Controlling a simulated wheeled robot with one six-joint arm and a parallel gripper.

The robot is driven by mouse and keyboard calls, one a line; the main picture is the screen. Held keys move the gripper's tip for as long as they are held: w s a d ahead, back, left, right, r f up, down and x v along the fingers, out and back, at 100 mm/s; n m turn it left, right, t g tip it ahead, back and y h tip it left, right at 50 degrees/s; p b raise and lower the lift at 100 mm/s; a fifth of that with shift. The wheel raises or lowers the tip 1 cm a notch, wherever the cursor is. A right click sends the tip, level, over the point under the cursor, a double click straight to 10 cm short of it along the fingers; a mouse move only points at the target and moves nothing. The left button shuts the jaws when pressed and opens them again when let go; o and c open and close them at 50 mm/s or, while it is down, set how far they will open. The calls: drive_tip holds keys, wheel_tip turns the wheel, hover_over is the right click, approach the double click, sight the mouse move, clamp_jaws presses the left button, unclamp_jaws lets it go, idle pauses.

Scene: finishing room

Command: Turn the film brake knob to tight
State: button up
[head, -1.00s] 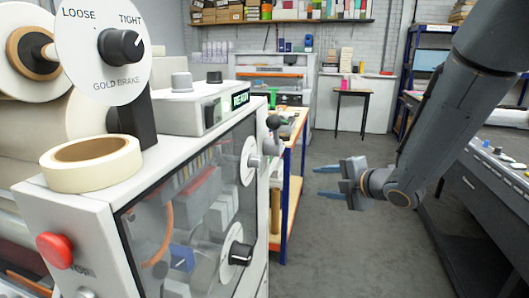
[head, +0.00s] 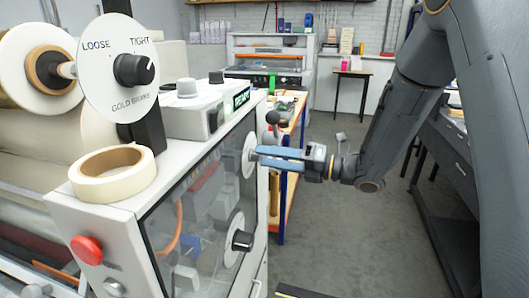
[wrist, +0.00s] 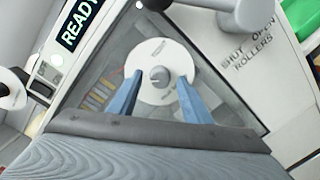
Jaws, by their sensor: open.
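A grey knob (wrist: 160,76) on a white dial (wrist: 162,55) sits on the machine's front in the wrist view; its small print is unreadable, so I cannot tell whether it is the film brake. In the head view this dial (head: 249,142) is partly behind my fingers. My gripper (head: 256,157) is open with its blue fingers pointing at the dial. In the wrist view my gripper (wrist: 160,78) has one finger on each side of the knob; contact is unclear. A black knob (head: 134,69) on a disc marked LOOSE, TIGHT and GOLD BRAKE stands higher left.
Another black knob (head: 242,241) is lower on the front. A lever (wrist: 245,15) by SHUT OPEN ROLLERS is close by. A READY display (head: 241,98), tape roll (head: 85,190) and red button (head: 86,250) are on the machine. The floor (head: 330,240) to the right is clear.

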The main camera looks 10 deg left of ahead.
drive_tip(key=shift+x, duration=0.75)
drive_tip(key=c, duration=1)
drive_tip(key=shift+c, duration=0.2)
drive_tip(key=shift+m, duration=0.4)
drive_tip(key=m, duration=0.8)
drive_tip(key=m+g, duration=0.1)
drive_tip(key=m, duration=0.7)
drive_tip(key=shift+f+h+p, duration=0.1)
drive_tip(key=shift+h+p, duration=0.2)
drive_tip(key=shift+p, duration=0.1)
drive_tip(key=shift+m, duration=0.3)
